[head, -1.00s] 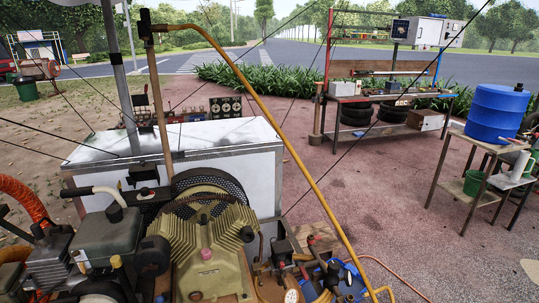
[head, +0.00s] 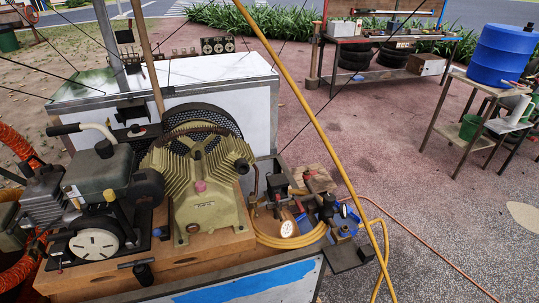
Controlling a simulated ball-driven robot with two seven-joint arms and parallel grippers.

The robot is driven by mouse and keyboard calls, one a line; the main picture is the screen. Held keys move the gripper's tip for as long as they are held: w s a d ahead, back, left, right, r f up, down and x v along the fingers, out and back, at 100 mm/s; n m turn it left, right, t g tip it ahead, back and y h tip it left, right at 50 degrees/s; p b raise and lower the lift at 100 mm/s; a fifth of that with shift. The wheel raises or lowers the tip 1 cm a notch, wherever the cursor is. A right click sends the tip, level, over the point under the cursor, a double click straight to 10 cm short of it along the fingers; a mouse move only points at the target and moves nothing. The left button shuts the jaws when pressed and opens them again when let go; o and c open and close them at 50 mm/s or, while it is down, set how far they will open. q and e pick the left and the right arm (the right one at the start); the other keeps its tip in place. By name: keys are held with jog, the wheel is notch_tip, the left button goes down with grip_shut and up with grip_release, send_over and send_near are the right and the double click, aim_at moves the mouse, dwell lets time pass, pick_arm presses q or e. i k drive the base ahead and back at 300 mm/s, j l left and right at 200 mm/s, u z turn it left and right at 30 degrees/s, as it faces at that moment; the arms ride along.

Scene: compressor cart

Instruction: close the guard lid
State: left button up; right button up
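A black perforated round guard (head: 222,125) stands upright behind the olive-green compressor pump (head: 203,180). I cannot make out for certain which part is its lid, or whether a lid is open; the pump hides the lower part of the guard. Neither of my grippers shows in the head view.
A small engine (head: 100,195) sits left of the pump on a wooden base (head: 185,262). A white metal box (head: 245,103) stands behind. A yellow hose (head: 305,95) crosses the view diagonally. Right are a workbench (head: 385,78) and a blue drum (head: 498,55) on a stand. Open paving lies between.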

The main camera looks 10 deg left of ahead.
aim_at(131, 109)
jog(key=u, duration=1.35)
